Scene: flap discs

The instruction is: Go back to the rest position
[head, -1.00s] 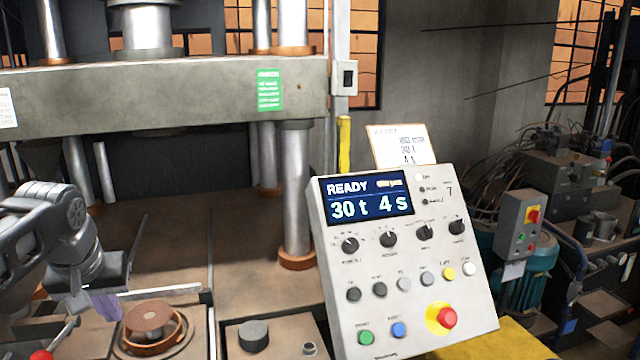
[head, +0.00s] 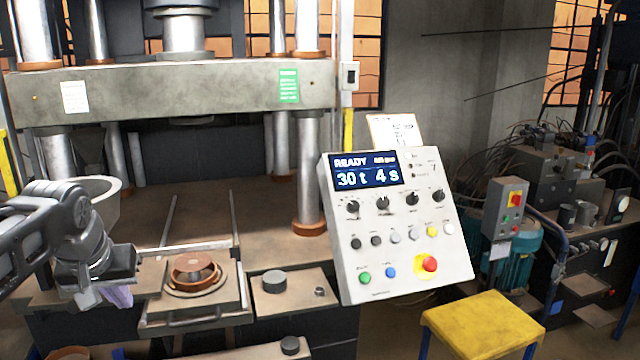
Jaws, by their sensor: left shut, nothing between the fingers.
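My left gripper (head: 88,298) is at the lower left of the head view, pointing down in front of the press. It is shut and empty. It is left of the round copper-brown mould (head: 196,284), apart from it. My right gripper is not in view. The control panel (head: 400,225) stands right of the press, its screen reading READY, 30 t, 4 s.
The press (head: 165,90) fills the back left, with steel columns (head: 308,180) and a bed (head: 268,205). A dark round weight (head: 274,281) sits right of the mould. A yellow stool (head: 484,322) stands at the lower right. A pale bowl (head: 106,192) is behind my left arm.

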